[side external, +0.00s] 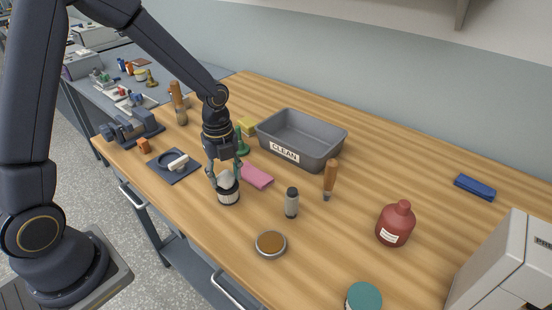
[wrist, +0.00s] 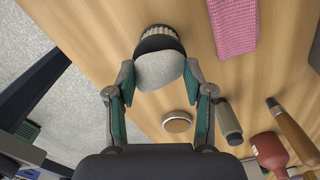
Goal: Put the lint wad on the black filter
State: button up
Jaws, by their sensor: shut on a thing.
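The lint wad (side external: 225,180) is a small pale grey lump, and my gripper (side external: 226,178) is shut on it. In the wrist view the wad (wrist: 160,71) sits between the two green-padded fingertips (wrist: 158,82). The black filter (side external: 228,197) is a short upright cylinder with a white band, standing on the bench right below the wad. In the wrist view the filter (wrist: 157,37) shows its dark top and ribbed pale side, partly hidden behind the wad. I cannot tell whether wad and filter touch.
A pink cloth (side external: 257,176) lies close to the right of the filter. A grey CLEAN bin (side external: 325,153) stands behind. A dark mat (side external: 160,174) lies to the left.

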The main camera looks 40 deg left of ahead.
aim_at(225, 174)
jog(key=o, duration=0.3)
jog(key=shift+f, duration=0.15)
jog(key=o, duration=0.5)
jog(key=shift+c, duration=0.2)
notch_tip(225, 174, up, 12)
jog(key=s+r+n+t, duration=0.2)
jog(key=s+r+n, duration=0.2)
jog(key=s+n, duration=0.4)
jog(key=s+r+n+t, duration=0.3)
jog(key=s+n, duration=0.5)
jog(key=n, duration=0.6)
jog(key=shift+r+t, duration=0.3)
jog(key=shift+r, duration=0.55)
